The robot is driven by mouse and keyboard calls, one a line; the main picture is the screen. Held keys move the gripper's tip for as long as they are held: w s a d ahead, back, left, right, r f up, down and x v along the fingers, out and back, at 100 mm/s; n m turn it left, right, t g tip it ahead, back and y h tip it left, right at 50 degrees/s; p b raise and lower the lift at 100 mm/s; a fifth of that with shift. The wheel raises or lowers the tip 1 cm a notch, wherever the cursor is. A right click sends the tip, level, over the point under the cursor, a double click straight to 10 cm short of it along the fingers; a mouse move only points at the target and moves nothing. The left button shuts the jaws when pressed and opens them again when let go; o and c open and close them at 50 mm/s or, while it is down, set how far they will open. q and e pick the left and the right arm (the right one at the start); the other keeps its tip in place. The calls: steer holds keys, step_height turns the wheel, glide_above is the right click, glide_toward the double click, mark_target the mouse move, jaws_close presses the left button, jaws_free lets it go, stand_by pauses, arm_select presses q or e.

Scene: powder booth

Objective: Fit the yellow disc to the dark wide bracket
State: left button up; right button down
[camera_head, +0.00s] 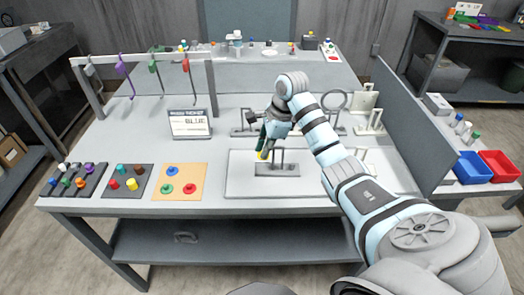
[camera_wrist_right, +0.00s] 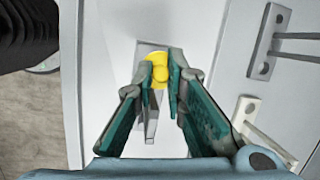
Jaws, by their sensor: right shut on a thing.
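My right gripper (camera_head: 263,152) is shut on the yellow disc (camera_head: 261,155), above the white board. In the right wrist view the yellow disc (camera_wrist_right: 157,66) sits between the fingertips (camera_wrist_right: 161,78). A dark wide bracket (camera_head: 277,170) with upright posts stands on the board, right at the gripper. In the wrist view a grey bracket part (camera_wrist_right: 151,130) shows below and behind the disc, partly covered by the fingers. I cannot tell whether the disc touches the bracket. My left gripper is not in view.
The white board (camera_head: 240,187) lies at the table front. More brackets (camera_head: 242,128) stand behind it, with a ring stand (camera_head: 335,103). A grey partition (camera_head: 405,125) stands on the right.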

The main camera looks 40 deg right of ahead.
mark_target(264, 169)
steer(key=shift+s+a+f, duration=0.1)
steer(key=shift+a+f, duration=0.05)
steer(key=shift+f, duration=0.1)
steer(key=shift+b+x, duration=0.65)
steer(key=shift+x, duration=0.15)
step_height(264, 169, down, 2)
steer(key=shift+s+f+b, duration=0.15)
steer(key=shift+f+b, duration=0.05)
steer(key=shift+b, duration=0.8)
steer(key=shift+r, duration=0.1)
steer(key=shift+f, duration=0.25)
steer(key=shift+f, duration=0.25)
steer(key=c, duration=1.6)
jaws_free()
